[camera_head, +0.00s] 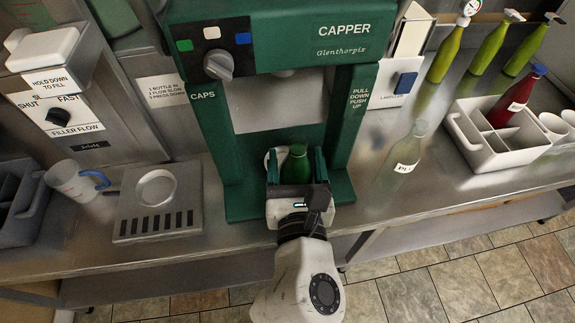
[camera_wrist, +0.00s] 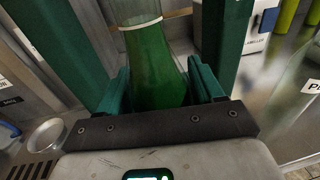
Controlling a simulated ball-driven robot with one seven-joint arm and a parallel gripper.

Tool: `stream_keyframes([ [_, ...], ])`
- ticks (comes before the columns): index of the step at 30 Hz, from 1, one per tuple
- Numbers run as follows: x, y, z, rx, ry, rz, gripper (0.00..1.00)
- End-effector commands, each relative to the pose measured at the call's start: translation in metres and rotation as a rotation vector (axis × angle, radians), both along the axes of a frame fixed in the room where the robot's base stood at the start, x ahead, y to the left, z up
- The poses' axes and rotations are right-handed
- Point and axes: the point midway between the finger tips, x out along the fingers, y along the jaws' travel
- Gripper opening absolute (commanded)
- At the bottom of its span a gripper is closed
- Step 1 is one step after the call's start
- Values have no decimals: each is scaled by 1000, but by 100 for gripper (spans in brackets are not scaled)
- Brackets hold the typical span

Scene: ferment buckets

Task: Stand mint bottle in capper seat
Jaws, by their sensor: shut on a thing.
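A green bottle (camera_head: 297,166), the mint one by its colour, stands upright between the jaws of my gripper (camera_head: 297,172), which is shut on it. In the wrist view the bottle (camera_wrist: 155,75) rises between the green fingers, with a pale band round its neck. The green capper (camera_head: 285,45) stands behind, and the bottle is in front of its opening, between its two posts. A pale round edge (camera_head: 271,156) shows just left of the bottle, perhaps part of the seat. The bottle's base is hidden by my gripper, so I cannot tell whether it rests on the seat.
A clear bottle (camera_head: 399,160) stands on the steel counter (camera_head: 440,190) to the right. A white caddy (camera_head: 475,150) holds a red bottle (camera_head: 517,95). Several yellow-green bottles stand behind. A filler (camera_head: 65,100), a mug (camera_head: 72,181) and a drip tray (camera_head: 158,190) are at left.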

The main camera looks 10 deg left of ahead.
Motion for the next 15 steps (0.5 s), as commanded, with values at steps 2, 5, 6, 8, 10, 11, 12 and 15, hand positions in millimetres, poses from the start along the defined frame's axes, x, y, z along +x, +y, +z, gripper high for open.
stream_keyframes([
  [2, 8, 3, 1, 3, -6, 0, 3],
  [5, 17, 6, 0, 3, -5, 1, 3],
  [6, 21, 7, 0, 3, -6, 1, 3],
  [8, 27, 9, -1, 4, -4, 1, 3],
  [10, 34, 10, -1, 2, -5, 0, 3],
  [11, 37, 11, -1, 3, -6, 0, 3],
  [12, 41, 13, -2, 4, -5, 1, 3],
  [15, 51, 16, -2, 2, -6, 1, 3],
])
